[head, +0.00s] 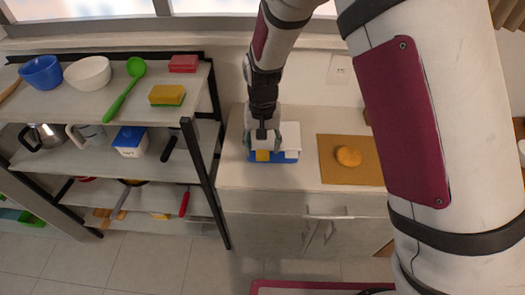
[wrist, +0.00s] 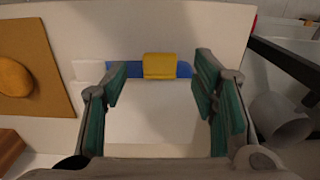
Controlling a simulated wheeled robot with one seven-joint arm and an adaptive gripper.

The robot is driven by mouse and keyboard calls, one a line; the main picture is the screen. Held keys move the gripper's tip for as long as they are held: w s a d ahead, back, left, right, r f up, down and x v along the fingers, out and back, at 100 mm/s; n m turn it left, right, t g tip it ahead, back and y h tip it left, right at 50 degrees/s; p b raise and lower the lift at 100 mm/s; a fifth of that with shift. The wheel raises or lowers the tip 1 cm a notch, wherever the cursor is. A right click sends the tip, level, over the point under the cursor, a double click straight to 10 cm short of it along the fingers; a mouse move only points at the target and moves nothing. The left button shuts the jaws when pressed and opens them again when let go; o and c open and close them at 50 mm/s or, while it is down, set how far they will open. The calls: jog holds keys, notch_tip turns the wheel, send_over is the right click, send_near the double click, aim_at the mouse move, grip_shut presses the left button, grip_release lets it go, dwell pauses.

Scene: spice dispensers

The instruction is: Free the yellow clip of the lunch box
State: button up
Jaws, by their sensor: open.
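The lunch box (head: 285,157) stands on the white counter, with a blue body and a white lid. In the wrist view its white lid (wrist: 150,118) lies between and below my fingers, and its blue edge (wrist: 184,69) shows beyond. The yellow clip (wrist: 160,66) sits on that blue edge, centred just ahead of the gap between my fingertips; it also shows in the head view (head: 262,156). My gripper (wrist: 158,78) is open and empty above the box, pointing down in the head view (head: 263,142). I cannot tell whether a fingertip touches the box.
A brown board (head: 335,172) with a round orange-brown item (head: 348,156) lies right of the box. A shelf rack (head: 190,140) with bowls, sponges and kitchenware stands to the left. The counter in front of the box (head: 262,178) is clear.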

aim_at(263, 157)
jog(key=shift+f, duration=1.55)
jog(key=c, duration=1.2)
jog(key=shift+o, duration=0.2)
jog(key=shift+s+p, duration=0.1)
jog(key=shift+p, duration=0.2)
